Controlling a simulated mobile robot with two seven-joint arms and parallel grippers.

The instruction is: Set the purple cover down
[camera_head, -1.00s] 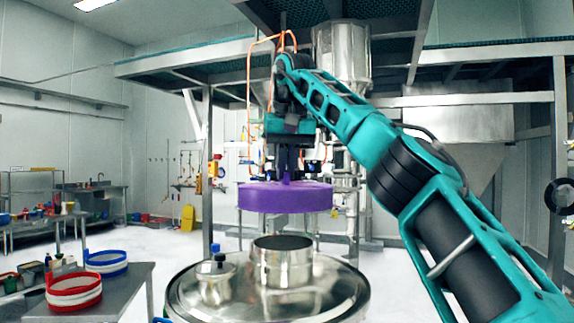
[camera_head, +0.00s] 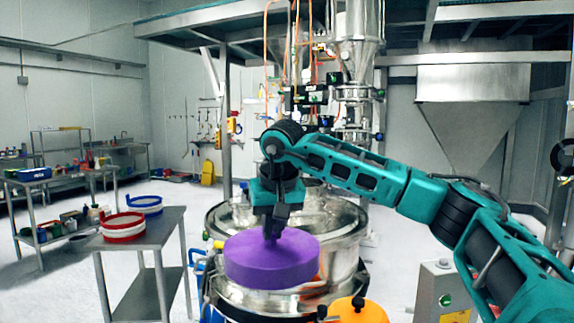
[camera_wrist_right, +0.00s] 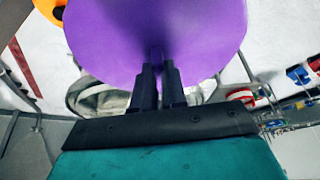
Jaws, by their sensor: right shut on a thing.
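The purple cover (camera_head: 272,262) is a thick round disc with a small handle on top. In the head view it is in front of the steel sifter (camera_head: 335,240), overlapping its near side. My right gripper (camera_head: 271,236) comes down from above and is shut on the cover's handle. The right wrist view shows the two fingers (camera_wrist_right: 157,75) closed on it, with the cover (camera_wrist_right: 155,30) filling the upper middle. Whether the cover touches anything below cannot be told. My left gripper is not in view.
A grey side table (camera_head: 150,238) at the left holds a red-and-white ring (camera_head: 123,228) and a blue-and-white ring (camera_head: 144,204). A control box (camera_head: 443,290) stands at the lower right, near an orange-yellow round thing (camera_head: 357,310). White floor lies between the side table and the left benches.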

